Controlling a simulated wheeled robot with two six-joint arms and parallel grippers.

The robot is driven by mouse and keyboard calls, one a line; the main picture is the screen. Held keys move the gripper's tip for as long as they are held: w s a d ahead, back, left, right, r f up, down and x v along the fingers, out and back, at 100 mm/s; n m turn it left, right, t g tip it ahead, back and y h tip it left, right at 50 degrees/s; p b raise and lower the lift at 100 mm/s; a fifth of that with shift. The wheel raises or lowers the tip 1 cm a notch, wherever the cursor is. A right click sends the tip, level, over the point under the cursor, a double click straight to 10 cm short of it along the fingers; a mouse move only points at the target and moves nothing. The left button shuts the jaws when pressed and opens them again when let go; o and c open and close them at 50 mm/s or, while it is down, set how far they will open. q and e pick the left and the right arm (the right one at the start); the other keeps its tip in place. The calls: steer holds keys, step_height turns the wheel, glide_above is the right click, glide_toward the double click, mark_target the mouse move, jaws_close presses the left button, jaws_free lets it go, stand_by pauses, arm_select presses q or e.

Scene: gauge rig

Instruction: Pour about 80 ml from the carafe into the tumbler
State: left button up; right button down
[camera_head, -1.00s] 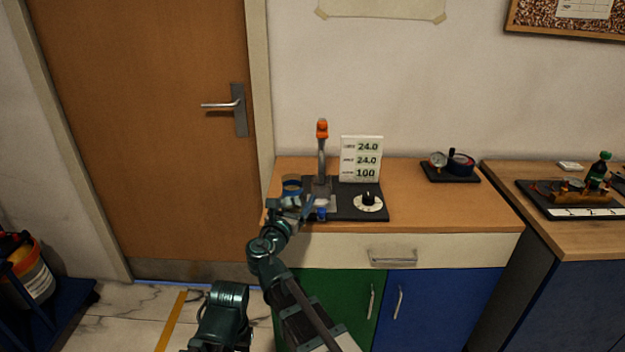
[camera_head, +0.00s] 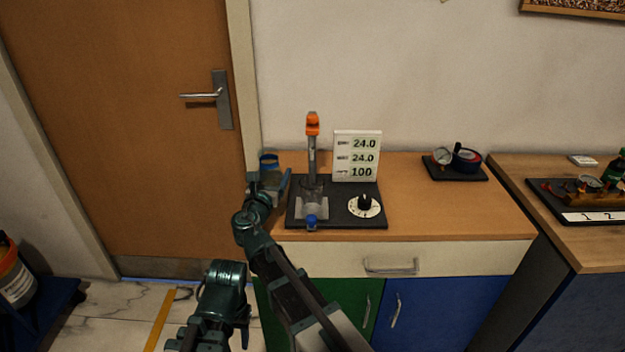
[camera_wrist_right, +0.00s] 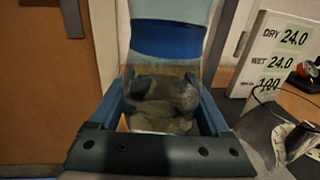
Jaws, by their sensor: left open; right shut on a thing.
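My right gripper (camera_head: 267,183) is shut on a clear vessel with a blue band, apparently the carafe (camera_head: 268,162). In the right wrist view the carafe (camera_wrist_right: 165,45) stands roughly upright between the blue fingers (camera_wrist_right: 165,110), its lower part see-through. It is left of the black rig board and apart from it. A small clear vessel, seemingly the tumbler (camera_head: 313,198), stands on the board by the grey post; its outline is faint and its fill cannot be told. My left arm is low in the head view; its gripper is open, fingers unclear.
The black board (camera_head: 345,212) carries an orange-topped post (camera_head: 312,140), a dial (camera_head: 364,205), a blue knob (camera_head: 311,222) and a readout sign (camera_head: 357,156). A gauge set (camera_head: 456,162) stands farther right. Bench between them is clear. The door (camera_head: 130,130) is at left.

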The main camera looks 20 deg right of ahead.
mark_target(277, 159)
steer(key=shift+r+m, duration=0.1)
steer(key=shift+m, duration=0.2)
steer(key=shift+s+d+r+m, duration=0.1)
steer(key=shift+d+r+m, duration=0.1)
steer(key=shift+m, duration=0.5)
steer(key=shift+s+d+r+m, duration=0.15)
steer(key=shift+m, duration=0.85)
steer(key=m, duration=0.2)
steer(key=d+m, duration=0.1)
steer(key=shift+s+m+h, duration=0.3)
steer(key=shift+m+b, duration=0.45)
steer(key=shift+m, duration=0.45)
steer(key=shift+w+a+r+m+h+p, duration=0.1)
steer(key=shift+a+r+m+h+p, duration=0.1)
steer(key=shift+r+m+p, duration=0.35)
steer(key=shift+w+a+r+m+h+p, duration=0.1)
steer(key=shift+r+m+h+p, duration=0.1)
steer(key=shift+r+m+p, duration=0.35)
steer(key=shift+r+m, duration=0.45)
steer(key=shift+m, duration=0.75)
steer(key=shift+r+m+p, duration=0.4)
steer(key=shift+m+p, duration=0.1)
steer(key=shift+p, duration=0.1)
steer(key=shift+d+r+m, duration=0.1)
steer(key=shift+r+m, duration=0.15)
steer(key=shift+m, duration=0.15)
